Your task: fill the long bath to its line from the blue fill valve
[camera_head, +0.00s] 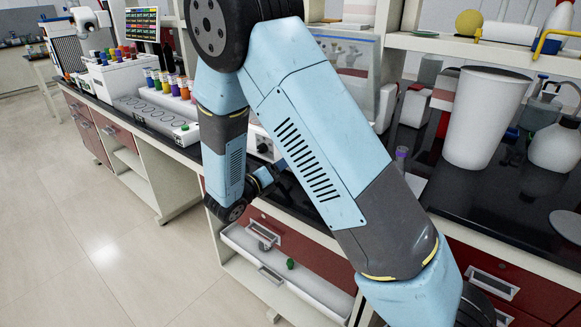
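A long low grey-white unit (152,119) with a row of round openings lies along the bench at the left; it may be the long bath, but I cannot tell for sure. No fill line or water level can be made out on it. I cannot pick out a blue fill valve. My arm crosses the middle of the view and bends down in front of the bench edge. Its wrist turns right behind my nearer arm link, which hides my gripper.
Bottles with coloured caps (170,82) stand behind the low unit. An open white drawer (335,297) juts out below the bench and holds a small green object (290,263). A large white bucket (484,118) stands at the right. The floor (95,235) at the left is clear.

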